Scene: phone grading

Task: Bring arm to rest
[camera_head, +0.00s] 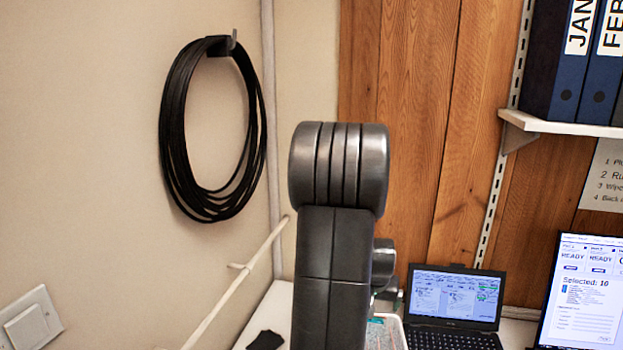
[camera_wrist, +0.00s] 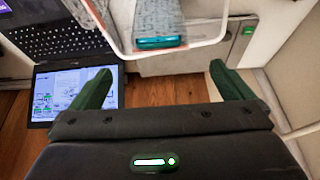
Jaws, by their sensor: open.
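My arm (camera_head: 334,240) stands upright in the middle of the head view, a dark grey link topped by a rounded joint. It hides part of the bench behind it. In the wrist view my gripper (camera_wrist: 163,90) shows two green fingers spread wide apart, with nothing between them. Beyond the fingers is a white-rimmed tray (camera_wrist: 188,50) with grey lining. A teal phone-like object (camera_wrist: 160,42) lies at the tray's edge. The fingers do not appear to touch the tray.
A laptop (camera_head: 455,298) stands on the bench right of my arm, and a monitor (camera_head: 583,292) is farther right. A black cable coil (camera_head: 172,130) hangs on the left wall. A shelf (camera_head: 565,127) holds blue binders. A dark item (camera_head: 266,341) lies at the lower left.

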